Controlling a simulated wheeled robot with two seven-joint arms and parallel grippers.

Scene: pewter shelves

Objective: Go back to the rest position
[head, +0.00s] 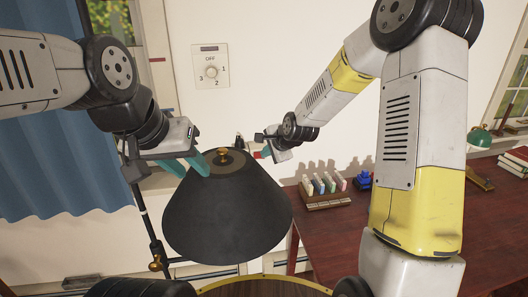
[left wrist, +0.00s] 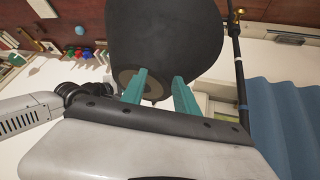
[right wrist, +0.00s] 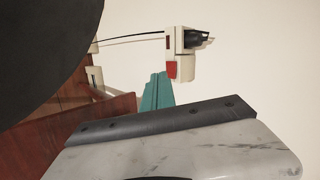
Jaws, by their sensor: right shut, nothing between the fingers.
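My left gripper (head: 190,166) is at the top left of a black lampshade (head: 228,215) with a brass knob (head: 223,156). Its teal fingers stand apart in the left wrist view (left wrist: 158,88), with the lampshade (left wrist: 165,45) just beyond them. I cannot tell whether they touch the shade. My right gripper (head: 264,152) is behind the shade to the right, above the desk. Its teal fingers are together and empty in the right wrist view (right wrist: 157,90).
The dark red desk (head: 340,225) bears a rack (head: 322,200) of several coloured pieces and a blue object (head: 363,179). A dial (head: 211,70) is on the wall. A socket box (right wrist: 182,58) with a plug is near my right gripper. A blue curtain (head: 60,150) hangs left.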

